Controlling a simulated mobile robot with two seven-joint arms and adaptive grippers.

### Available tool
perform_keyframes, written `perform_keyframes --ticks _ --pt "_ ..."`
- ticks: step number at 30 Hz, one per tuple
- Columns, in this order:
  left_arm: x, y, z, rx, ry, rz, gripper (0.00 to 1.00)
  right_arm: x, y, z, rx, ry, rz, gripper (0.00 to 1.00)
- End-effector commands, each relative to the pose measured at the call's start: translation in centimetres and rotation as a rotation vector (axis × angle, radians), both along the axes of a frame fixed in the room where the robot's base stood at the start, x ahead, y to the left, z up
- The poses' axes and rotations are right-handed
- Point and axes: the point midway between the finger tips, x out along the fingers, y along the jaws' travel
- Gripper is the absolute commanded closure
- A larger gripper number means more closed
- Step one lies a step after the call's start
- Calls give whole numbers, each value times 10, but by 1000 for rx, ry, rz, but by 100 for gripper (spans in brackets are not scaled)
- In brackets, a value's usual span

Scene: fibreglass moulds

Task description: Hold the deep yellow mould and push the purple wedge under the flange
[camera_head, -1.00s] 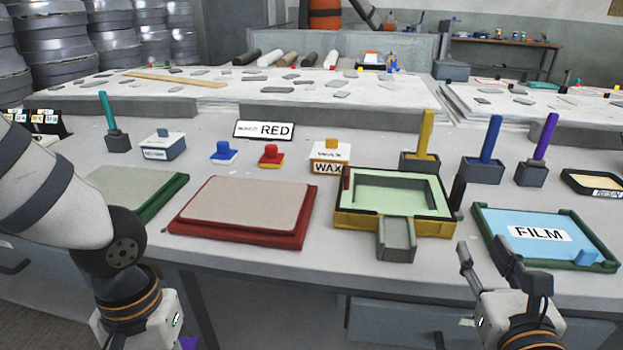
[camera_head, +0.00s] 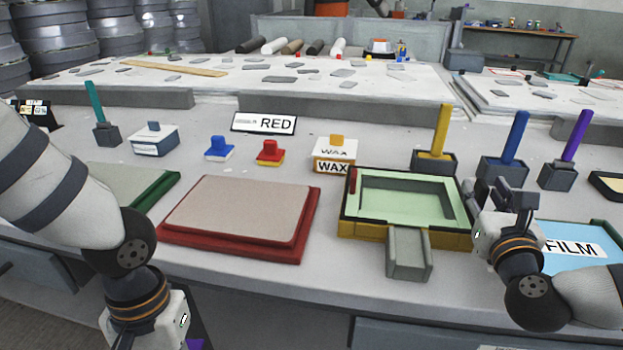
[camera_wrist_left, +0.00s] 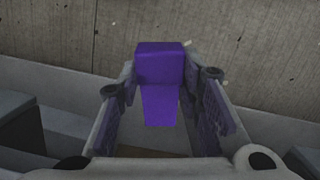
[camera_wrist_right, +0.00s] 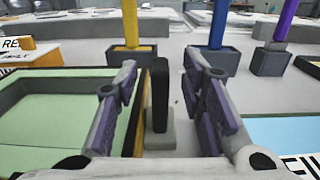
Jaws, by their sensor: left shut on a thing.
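The deep yellow mould (camera_head: 366,230) sits on the bench with a pale green inside, a dark rim and a grey channel piece at its front. In the right wrist view its yellow side wall (camera_wrist_right: 137,128) is at left of centre. My right gripper (camera_head: 496,187) is open at the mould's right side. A black upright post (camera_wrist_right: 160,95) on a grey foot stands between its spread fingers, with no clear contact. My left gripper (camera_wrist_left: 160,95) is shut on the purple wedge (camera_wrist_left: 160,62), over the floor in front of the bench. Only a bit of purple (camera_head: 196,344) shows in the head view.
A red mould (camera_head: 240,215) lies left of the yellow one. A blue FILM tray (camera_head: 572,246) lies right, partly behind my right arm. Grey holders with yellow, blue (camera_head: 515,135) and purple handles stand behind. A WAX box (camera_head: 334,160) stands behind the yellow mould.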

Motion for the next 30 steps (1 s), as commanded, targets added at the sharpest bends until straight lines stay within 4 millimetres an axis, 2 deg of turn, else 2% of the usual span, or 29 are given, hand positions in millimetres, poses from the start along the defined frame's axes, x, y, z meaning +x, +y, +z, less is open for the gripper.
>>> perform_keyframes --ticks 6,8,11,12,30 --pt "0 0 0 0 0 0 95 1 0 0 0 0 0 63" --pt "0 0 0 0 0 0 95 1 0 0 0 1 0 75" --pt "0 0 0 0 0 0 95 0 0 0 -1 1 0 97" --pt "0 0 0 0 0 0 95 0 0 0 -1 1 0 100" --pt "0 0 0 0 0 0 95 0 0 -1 -1 2 0 100"
